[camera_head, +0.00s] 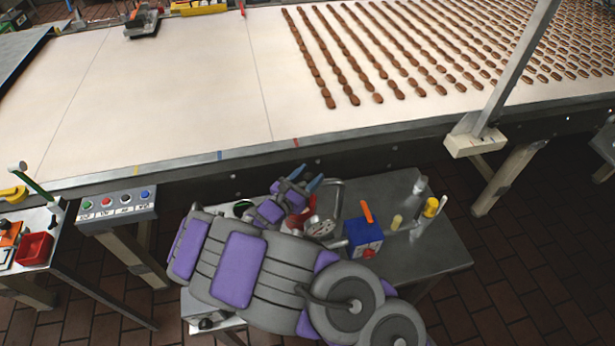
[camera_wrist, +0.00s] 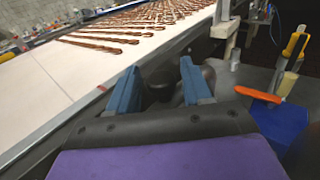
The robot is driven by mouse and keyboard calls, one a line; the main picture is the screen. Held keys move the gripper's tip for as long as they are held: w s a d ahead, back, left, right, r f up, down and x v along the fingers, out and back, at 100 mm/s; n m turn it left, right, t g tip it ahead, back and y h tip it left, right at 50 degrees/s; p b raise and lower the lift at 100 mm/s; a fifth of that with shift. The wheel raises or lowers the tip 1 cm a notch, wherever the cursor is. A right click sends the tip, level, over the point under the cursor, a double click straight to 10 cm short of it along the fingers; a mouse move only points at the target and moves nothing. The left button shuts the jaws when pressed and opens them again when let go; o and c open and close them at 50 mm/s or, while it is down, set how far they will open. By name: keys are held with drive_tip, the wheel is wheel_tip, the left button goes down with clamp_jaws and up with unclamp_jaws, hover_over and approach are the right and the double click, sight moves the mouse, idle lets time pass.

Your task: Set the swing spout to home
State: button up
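My gripper (camera_head: 306,176) is over the steel side table, close to the conveyor's near edge. In the wrist view its two blue fingers (camera_wrist: 160,76) stand apart. A dark rounded thing (camera_wrist: 158,86) shows between them; I cannot tell whether they touch it. A bent grey metal pipe (camera_head: 339,186), which looks like the swing spout, stands just right of the fingers in the head view. Its lower part is near a red fitting and a round dial gauge (camera_head: 320,228). My arm hides much of the equipment, and I cannot tell the spout's home mark.
A blue box (camera_head: 363,237) with an orange lever (camera_head: 367,212) stands right of the gauge. Yellow-topped tools (camera_head: 431,207) stand farther right. The conveyor (camera_head: 190,85) carries rows of brown biscuits. A button panel (camera_head: 117,203) is at left.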

clamp_jaws()
drive_tip(key=shift+a, duration=0.1)
idle(0.5)
